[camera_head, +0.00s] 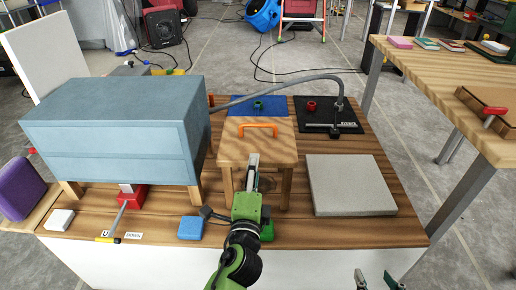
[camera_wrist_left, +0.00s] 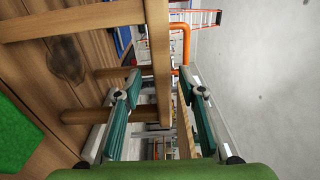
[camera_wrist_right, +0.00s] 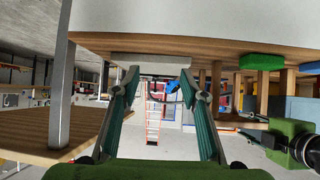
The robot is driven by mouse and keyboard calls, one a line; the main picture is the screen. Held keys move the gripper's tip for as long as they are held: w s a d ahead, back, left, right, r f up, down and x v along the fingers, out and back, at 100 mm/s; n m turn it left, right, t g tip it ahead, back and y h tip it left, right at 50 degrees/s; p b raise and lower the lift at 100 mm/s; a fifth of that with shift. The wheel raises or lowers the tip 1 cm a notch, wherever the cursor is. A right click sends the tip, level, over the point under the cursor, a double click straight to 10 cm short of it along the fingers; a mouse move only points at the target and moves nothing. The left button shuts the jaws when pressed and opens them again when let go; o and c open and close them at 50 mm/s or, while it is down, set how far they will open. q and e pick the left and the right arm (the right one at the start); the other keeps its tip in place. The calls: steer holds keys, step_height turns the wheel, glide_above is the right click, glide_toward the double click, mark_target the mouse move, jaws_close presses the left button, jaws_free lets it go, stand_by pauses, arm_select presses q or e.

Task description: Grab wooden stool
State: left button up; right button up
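The wooden stool (camera_head: 235,150), a small square one with an orange handle (camera_head: 258,128) on its seat, stands upright on the wood-topped table. My left gripper (camera_head: 252,172) is at the stool's front edge. In the left wrist view, the seat edge (camera_wrist_left: 156,60) runs between the fingers of my left gripper (camera_wrist_left: 158,80), which are apart with a gap on both sides; the orange handle (camera_wrist_left: 185,45) shows beyond the right finger. My right gripper (camera_wrist_right: 159,75) is open and empty; in the head view its fingertips (camera_head: 378,280) show low at the front right, away from the stool.
A blue-grey cabinet (camera_head: 110,125) stands close left of the stool. A grey slab (camera_head: 350,185) lies to its right. A blue mat (camera_head: 257,104), a black mat (camera_head: 320,115) and a grey hose (camera_head: 290,82) lie behind. A blue block (camera_head: 190,228) sits at the front.

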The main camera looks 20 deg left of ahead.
mark_target(258, 141)
arm_select(q)
steer(key=x, duration=0.4)
steer(key=shift+w+a, duration=0.1)
steer(key=shift+w, duration=0.25)
steer(key=shift+x, duration=0.8)
steer(key=b+x, duration=0.1)
steer(key=x, duration=0.2)
steer(key=shift+w, duration=0.25)
steer(key=shift+w+a+r, duration=0.1)
steer(key=shift+w, duration=0.35)
jaws_close()
arm_select(e)
steer(key=w+a+r+t+y, duration=0.1)
steer(key=w+r+t, duration=0.2)
steer(key=r, duration=0.2)
steer(key=shift+w+a+r, duration=0.2)
steer(key=shift+w+a, duration=0.15)
arm_select(q)
steer(key=shift+r, duration=0.3)
